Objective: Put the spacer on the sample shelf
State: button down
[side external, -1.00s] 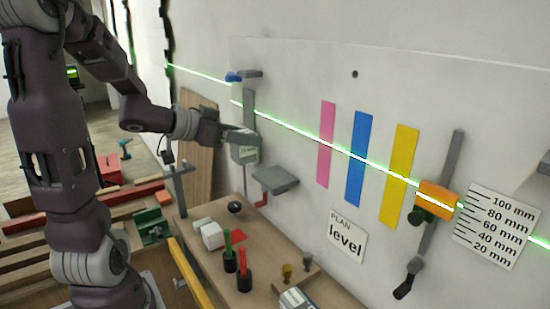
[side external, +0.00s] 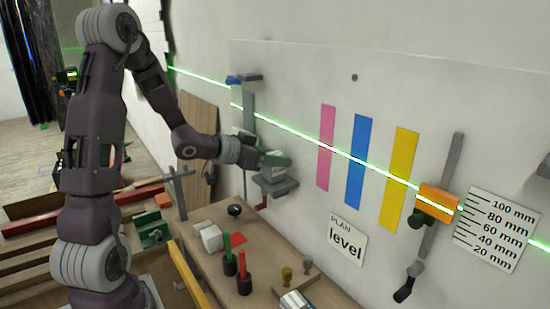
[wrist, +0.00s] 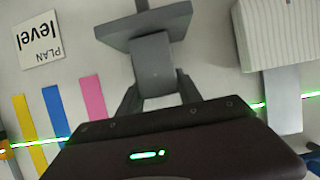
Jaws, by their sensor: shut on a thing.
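The spacer is a grey block (wrist: 153,62) between my gripper's two fingers (wrist: 158,90) in the wrist view. My gripper is shut on it. The sample shelf, a flat grey plate on the wall, shows just beyond the block in the wrist view (wrist: 112,32) and below my gripper in the side view (side external: 283,189). In the side view my gripper (side external: 274,161) is close above the shelf, and it mostly hides the spacer. I cannot tell whether the spacer touches the shelf.
A pale ribbed box (wrist: 286,32) is on the wall beside my gripper. Pink (side external: 326,148), blue and yellow strips and a "PLAN level" sign (side external: 347,236) are to the right. A wooden bench (side external: 205,268) with small tools stands below. A green laser line crosses the wall.

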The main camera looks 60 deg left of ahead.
jog(key=shift+f, duration=0.1)
jog(key=c, duration=0.8)
grip_release()
jog(key=shift+r, duration=0.2)
jog(key=s+r+n+g+y, duration=0.1)
jog(key=s+r+g+y, duration=0.1)
jog(key=s+r+y, duration=0.55)
jog(key=s+d+f+g+h, duration=0.1)
jog(key=s+d+g+h, duration=0.1)
jog(key=s+d, duration=0.4)
jog(key=s+d+f+g+h, duration=0.1)
jog(key=s+d+g+h, duration=0.1)
jog(key=s+d, duration=0.4)
jog(key=s+d+f+m+g+h, duration=0.1)
jog(key=s+d+g+h, duration=0.1)
jog(key=s+d, duration=0.4)
jog(key=shift+s+d+h, duration=0.2)
jog(key=shift+s+h, duration=0.2)
jog(key=shift+s, duration=0.3)
jog(key=shift+s+d+h, duration=0.15)
jog(key=shift+s+h, duration=0.2)
jog(key=shift+s, duration=0.3)
